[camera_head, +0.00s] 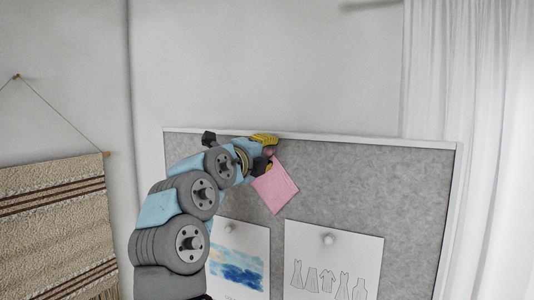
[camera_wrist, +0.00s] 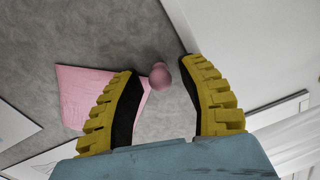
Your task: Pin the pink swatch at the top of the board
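The pink swatch (camera_head: 277,187) hangs tilted against the upper part of the grey board (camera_head: 375,190), just below its top frame. In the wrist view the pink swatch (camera_wrist: 80,92) lies partly behind one finger. A round pink pin head (camera_wrist: 160,76) is at the swatch's corner, between my fingertips. My gripper (camera_head: 267,153) is at the board's top, beside the swatch's upper corner. In the wrist view my gripper (camera_wrist: 162,78) has its fingers apart, with a gap visible on both sides of the pin head. The pin's point is hidden.
Below the swatch, a blue watercolor sheet (camera_head: 237,268) and a sheet of garment drawings (camera_head: 335,262) are pinned to the board. A white curtain (camera_head: 480,100) hangs at the right and a woven hanging (camera_head: 55,225) at the left. The board's upper right is bare.

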